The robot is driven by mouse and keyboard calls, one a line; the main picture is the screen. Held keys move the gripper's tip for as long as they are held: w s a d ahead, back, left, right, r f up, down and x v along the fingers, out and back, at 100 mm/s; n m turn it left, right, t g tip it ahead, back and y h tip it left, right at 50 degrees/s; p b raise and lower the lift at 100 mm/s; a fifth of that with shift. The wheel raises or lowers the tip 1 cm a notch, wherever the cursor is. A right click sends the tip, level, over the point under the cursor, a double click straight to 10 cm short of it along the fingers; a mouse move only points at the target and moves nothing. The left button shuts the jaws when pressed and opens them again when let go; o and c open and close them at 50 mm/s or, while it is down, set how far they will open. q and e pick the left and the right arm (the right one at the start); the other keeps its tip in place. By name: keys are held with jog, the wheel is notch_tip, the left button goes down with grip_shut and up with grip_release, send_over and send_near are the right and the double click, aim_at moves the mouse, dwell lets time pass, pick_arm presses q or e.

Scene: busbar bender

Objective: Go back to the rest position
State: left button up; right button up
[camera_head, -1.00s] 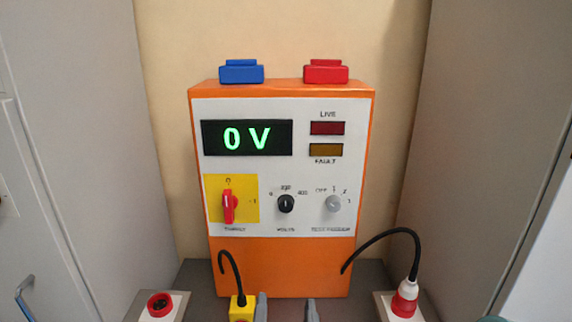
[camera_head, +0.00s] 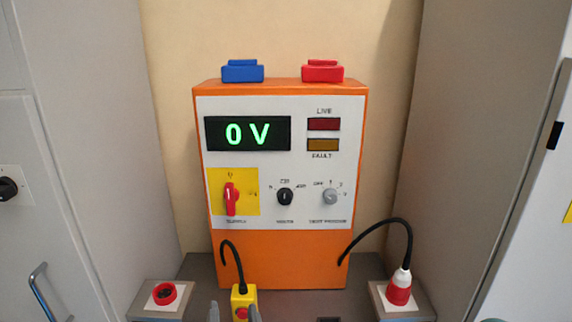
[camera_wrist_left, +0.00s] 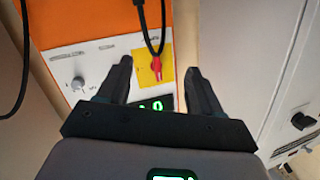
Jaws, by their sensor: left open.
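My left gripper (camera_head: 234,313) shows only as two grey fingertips at the bottom edge of the head view, apart and empty. A yellow box with a red button (camera_head: 241,296) appears between and behind the fingertips. In the left wrist view the gripper (camera_wrist_left: 160,88) is open with nothing between its fingers. Beyond it the orange test unit (camera_head: 280,258) shows, turned over in that view, with its red handle (camera_wrist_left: 156,68) on a yellow plate. My right gripper is in neither view.
The unit's display (camera_head: 247,133) reads 0 V. A blue block (camera_head: 242,72) and a red block (camera_head: 322,72) sit on its top. A red-and-white plug (camera_head: 399,288) with a black cable stands at right, a red socket (camera_head: 164,294) at left. Grey cabinets flank both sides.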

pick_arm(q)
jog(key=s+a+f+g+h, duration=0.1)
jog(key=a+f+g, duration=0.35)
jog(key=f, duration=0.85)
jog(key=s+a+f+g+h, duration=0.1)
jog(key=s+a+f+g, duration=0.15)
jog(key=a+f, duration=0.7)
jog(key=s+d+f+n+g+h, duration=0.1)
jog(key=s+d+f+g+h, duration=0.2)
jog(key=f, duration=0.4)
jog(key=s+d+f+g, duration=0.1)
jog(key=s+d+f, duration=0.2)
jog(key=s+f, duration=0.25)
jog(key=s+d+f+n+g+h, duration=0.1)
jog(key=s+d+g+h, duration=0.2)
jog(key=s, duration=0.4)
jog(key=shift+s+d+f+n+g, duration=0.2)
jog(key=shift+d+n+g, duration=0.3)
jog(key=shift+d, duration=0.6)
jog(key=shift+w+d, duration=0.1)
jog(key=shift+c, duration=0.3)
